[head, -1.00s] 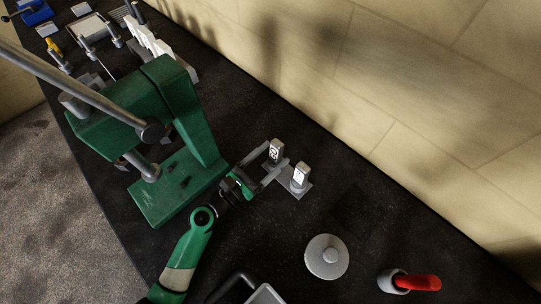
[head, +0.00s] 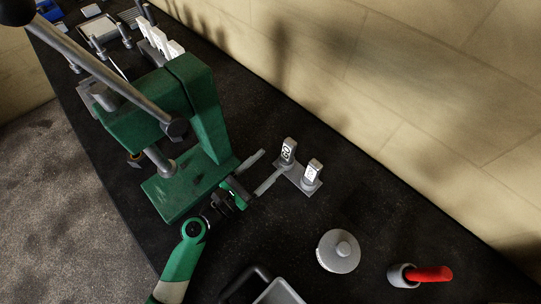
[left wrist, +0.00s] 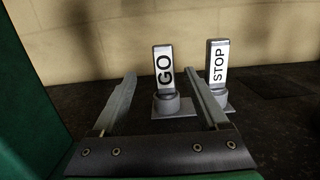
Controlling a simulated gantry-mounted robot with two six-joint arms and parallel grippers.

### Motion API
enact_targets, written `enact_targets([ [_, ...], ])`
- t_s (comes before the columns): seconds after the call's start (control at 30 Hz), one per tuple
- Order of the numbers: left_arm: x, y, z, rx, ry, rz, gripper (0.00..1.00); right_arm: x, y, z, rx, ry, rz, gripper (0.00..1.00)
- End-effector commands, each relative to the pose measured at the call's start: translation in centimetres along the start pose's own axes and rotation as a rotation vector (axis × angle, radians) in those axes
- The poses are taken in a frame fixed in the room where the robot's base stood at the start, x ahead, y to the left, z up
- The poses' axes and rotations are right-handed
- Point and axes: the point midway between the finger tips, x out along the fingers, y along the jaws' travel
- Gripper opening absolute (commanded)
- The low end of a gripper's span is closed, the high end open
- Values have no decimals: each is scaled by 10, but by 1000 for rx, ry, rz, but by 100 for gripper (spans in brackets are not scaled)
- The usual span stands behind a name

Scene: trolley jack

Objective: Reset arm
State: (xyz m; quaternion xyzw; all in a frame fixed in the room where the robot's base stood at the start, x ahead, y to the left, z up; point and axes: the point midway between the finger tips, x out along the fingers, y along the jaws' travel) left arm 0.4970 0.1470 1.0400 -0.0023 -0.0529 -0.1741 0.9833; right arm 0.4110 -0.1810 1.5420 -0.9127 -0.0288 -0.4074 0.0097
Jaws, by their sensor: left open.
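My left gripper (head: 272,163) is open and empty, low over the bench. Its two fingers point toward the upright GO block (head: 289,151), which stands just beyond the fingertips with a gap. In the left wrist view the GO block (left wrist: 164,75) appears between and beyond the open fingers. The STOP block (head: 312,173) stands upright beside it on the same grey plate; it also shows in the left wrist view (left wrist: 217,75), right of the fingers. The green press (head: 205,110) stands left of the gripper, its long grey lever (head: 105,73) slanting up to the left. My right gripper is not in view.
A round grey lidded disc (head: 338,251) and a red-handled tool in a grey cup (head: 403,275) are at the front right. A grey tray edge (head: 280,291) shows at the bottom. White racks and small tools lie behind the press. A stone wall borders the bench.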

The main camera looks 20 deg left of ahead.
Motion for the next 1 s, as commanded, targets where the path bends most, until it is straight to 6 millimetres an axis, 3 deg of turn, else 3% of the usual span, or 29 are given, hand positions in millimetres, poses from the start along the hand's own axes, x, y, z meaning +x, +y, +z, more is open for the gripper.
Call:
enact_targets([
  [0.03,-7,-1,-20,-14,30,4,77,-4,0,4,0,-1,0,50],
  [0.63,-7,-2,-19,-14,30,2,77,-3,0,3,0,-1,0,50],
  [0.73,0,-4,-11,-7,13,-7,77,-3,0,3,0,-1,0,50],
  [0.87,25,-3,34,32,-74,-28,77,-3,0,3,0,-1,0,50],
  [0.97,49,-5,102,129,-195,-45,77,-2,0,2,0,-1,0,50],
  [1.0,58,-8,134,195,-249,-50,77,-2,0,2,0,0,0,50],
])
